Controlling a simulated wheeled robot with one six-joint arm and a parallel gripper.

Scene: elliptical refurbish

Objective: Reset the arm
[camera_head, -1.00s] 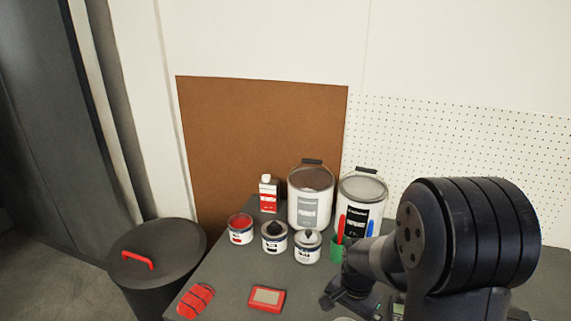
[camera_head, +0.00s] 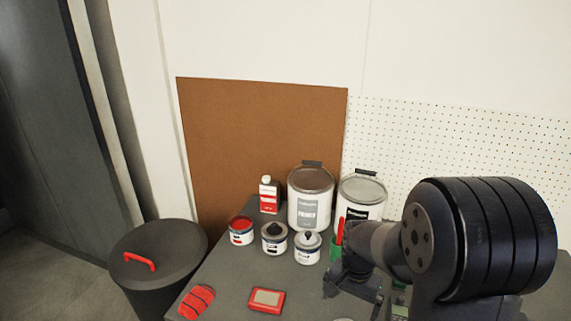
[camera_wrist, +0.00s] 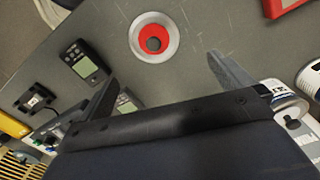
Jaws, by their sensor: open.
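My arm stands at the right of the head view, its large black joint in front of the table. My gripper (camera_head: 355,293) is low over the table's right part. In the wrist view my gripper (camera_wrist: 165,85) has its two fingers wide apart, with nothing held between them. Below and beyond the fingers lies the grey table top (camera_wrist: 205,25) with a round red and white piece (camera_wrist: 153,39) on it. The fingers do not appear to touch it.
On the grey table (camera_head: 225,285) stand two large cans (camera_head: 310,197), several small tins (camera_head: 274,238), a red-and-white bottle (camera_head: 269,195) and a green cup (camera_head: 336,249). A red-framed pad (camera_head: 266,300) and red roll (camera_head: 197,301) lie in front. A lidded bin (camera_head: 157,252) is left. A handheld meter (camera_wrist: 84,63) lies near my gripper.

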